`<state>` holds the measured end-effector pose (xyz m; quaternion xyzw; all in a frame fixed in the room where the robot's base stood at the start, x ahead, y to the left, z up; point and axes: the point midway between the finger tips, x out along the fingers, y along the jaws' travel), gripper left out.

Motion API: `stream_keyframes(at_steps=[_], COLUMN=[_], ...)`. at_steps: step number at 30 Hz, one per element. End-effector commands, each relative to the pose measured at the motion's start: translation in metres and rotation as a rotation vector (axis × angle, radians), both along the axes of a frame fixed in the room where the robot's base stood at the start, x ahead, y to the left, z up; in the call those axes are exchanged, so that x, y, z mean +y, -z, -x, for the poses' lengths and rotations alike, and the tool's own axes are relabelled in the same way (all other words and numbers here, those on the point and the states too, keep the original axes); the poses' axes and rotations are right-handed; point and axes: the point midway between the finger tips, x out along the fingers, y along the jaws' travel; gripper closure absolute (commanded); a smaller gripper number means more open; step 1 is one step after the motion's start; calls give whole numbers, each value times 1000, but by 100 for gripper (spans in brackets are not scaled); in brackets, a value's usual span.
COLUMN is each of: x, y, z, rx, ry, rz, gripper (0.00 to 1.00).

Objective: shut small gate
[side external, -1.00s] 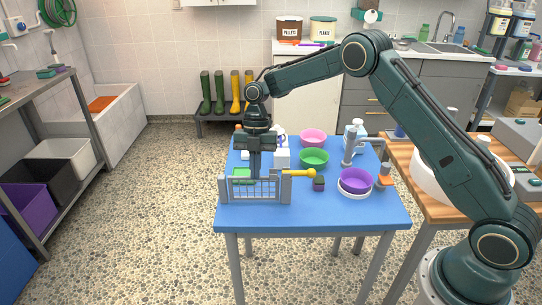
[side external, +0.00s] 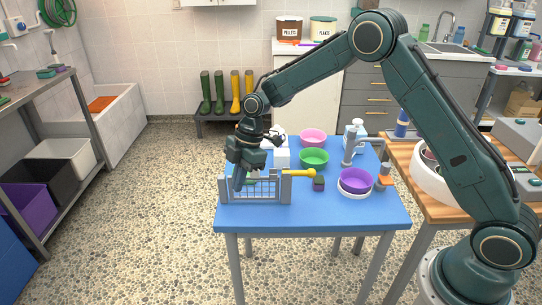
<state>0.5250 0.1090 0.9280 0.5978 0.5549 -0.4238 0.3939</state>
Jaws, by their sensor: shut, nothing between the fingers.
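The small gate (side external: 266,189) is a grey barred panel between grey posts at the front left of the blue table (side external: 325,212). Its bars look in line with the two posts, but I cannot tell whether it is latched. My gripper (side external: 239,183) is shut and empty, tilted, with its fingers at the left part of the gate. I cannot tell whether the fingers touch the bars. My gripper hides part of the gate's upper left and the things behind it.
A yellow-ended thing (side external: 305,173) and a small dark block (side external: 319,183) lie right of the gate. A green bowl (side external: 314,157), pink bowl (side external: 312,137), purple bowl (side external: 356,180) and a white bottle (side external: 355,136) stand farther right. The table's front strip is clear.

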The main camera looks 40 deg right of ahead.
Motion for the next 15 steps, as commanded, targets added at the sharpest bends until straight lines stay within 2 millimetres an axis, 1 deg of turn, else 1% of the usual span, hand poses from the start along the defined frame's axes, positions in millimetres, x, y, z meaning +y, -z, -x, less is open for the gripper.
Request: stream_keyframes(at_steps=[3,15], x=[8,29], y=[0,0], z=[-1,-13], rx=[1,0], ry=[78,355], rz=[0,0], gripper=[100,100])
